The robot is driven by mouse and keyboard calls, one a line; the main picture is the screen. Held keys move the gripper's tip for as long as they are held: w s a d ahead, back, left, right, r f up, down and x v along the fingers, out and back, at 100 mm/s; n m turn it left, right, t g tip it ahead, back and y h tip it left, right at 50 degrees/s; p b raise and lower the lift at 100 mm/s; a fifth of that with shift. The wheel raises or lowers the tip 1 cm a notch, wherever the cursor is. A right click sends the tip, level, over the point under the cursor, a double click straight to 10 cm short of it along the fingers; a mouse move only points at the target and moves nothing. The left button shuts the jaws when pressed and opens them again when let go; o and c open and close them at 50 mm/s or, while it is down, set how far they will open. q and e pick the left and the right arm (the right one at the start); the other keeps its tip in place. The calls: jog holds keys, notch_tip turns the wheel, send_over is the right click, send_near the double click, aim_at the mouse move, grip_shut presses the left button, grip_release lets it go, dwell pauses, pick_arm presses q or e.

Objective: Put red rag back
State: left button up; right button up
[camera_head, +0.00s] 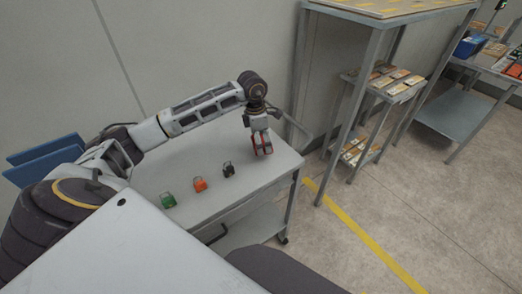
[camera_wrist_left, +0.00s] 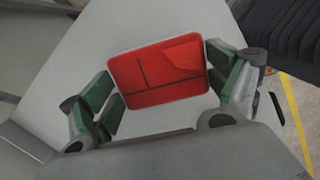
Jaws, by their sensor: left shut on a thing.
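The red rag (camera_wrist_left: 158,74) is a folded red rectangle between the two finger pads of my left gripper (camera_wrist_left: 164,88) in the left wrist view. The gripper is shut on it, with a green pad at each end of the rag. In the head view my left gripper (camera_head: 261,148) points down over the far right part of the grey cart top (camera_head: 168,160). A bit of red rag (camera_head: 267,149) shows between its fingers. I cannot tell whether the rag touches the cart top. My right gripper is not in view.
On the cart stand a green item (camera_head: 168,201), an orange item (camera_head: 200,184) and a black item (camera_head: 228,170) in a row. A tall metal table (camera_head: 375,62) stands behind to the right, with a small shelf rack of boxes (camera_head: 392,80). The floor at the right is open.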

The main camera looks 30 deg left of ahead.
pick_arm(q)
jog(key=shift+f, duration=0.4)
notch_tip(320, 180, down, 2)
jog(key=shift+f+b, duration=0.2)
jog(key=shift+b, duration=0.75)
jog(key=shift+f, duration=0.4)
jog(key=shift+f+b, duration=0.4)
jog(key=shift+f, duration=0.05)
jog(key=o, duration=0.6)
jog(key=shift+o, duration=0.4)
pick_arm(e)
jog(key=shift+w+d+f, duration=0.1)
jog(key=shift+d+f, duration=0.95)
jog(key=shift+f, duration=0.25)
